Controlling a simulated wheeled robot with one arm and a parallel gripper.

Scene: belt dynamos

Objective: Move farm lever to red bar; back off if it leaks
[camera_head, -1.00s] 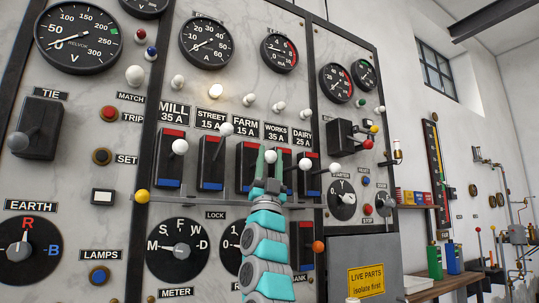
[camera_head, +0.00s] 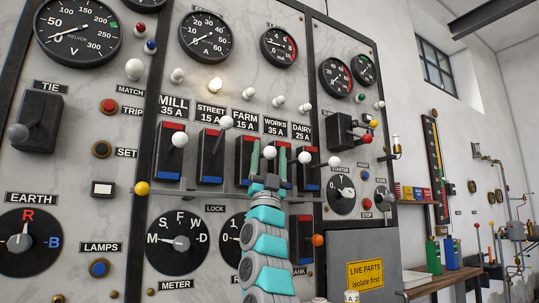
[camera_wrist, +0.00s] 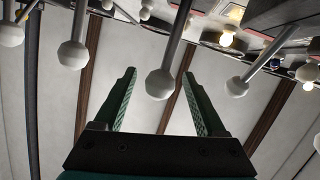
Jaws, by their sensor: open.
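The farm lever is a rod with a white ball knob (camera_head: 268,152) in front of the third switch block, below the FARM 15 A label. In the wrist view the knob (camera_wrist: 160,83) hangs between my two green fingers, with a gap on each side. My gripper (camera_head: 268,161) is open around it and not closed on it.
The street lever knob (camera_head: 226,122) and works lever knob (camera_head: 305,157) stand close on either side. A lamp (camera_head: 215,85) glows above the labels. The EARTH selector (camera_head: 25,240) points to R.

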